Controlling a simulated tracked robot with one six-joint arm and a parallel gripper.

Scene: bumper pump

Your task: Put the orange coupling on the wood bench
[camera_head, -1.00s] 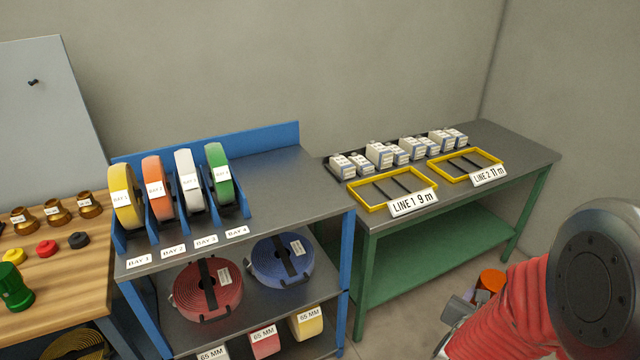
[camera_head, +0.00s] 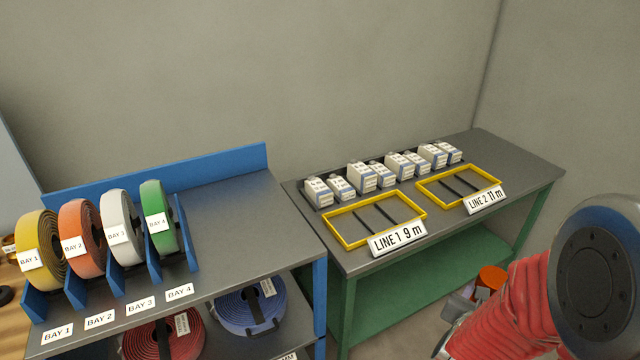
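The orange coupling (camera_head: 492,276) shows at the lower right, beside the grey end of my gripper (camera_head: 462,302) and partly hidden by my red arm. It keeps its place against the arm while the room shifts, so my gripper appears shut on it; the fingertips are mostly hidden. The wood bench (camera_head: 17,335) shows only as a small strip at the far left edge. A brass fitting and a dark piece are cut off there.
A blue-framed shelf (camera_head: 245,230) with several hose rolls in bays stands at the left. A green bench (camera_head: 465,230) with several white boxes and two yellow frames stands along the wall. A grey board edge shows at far left.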

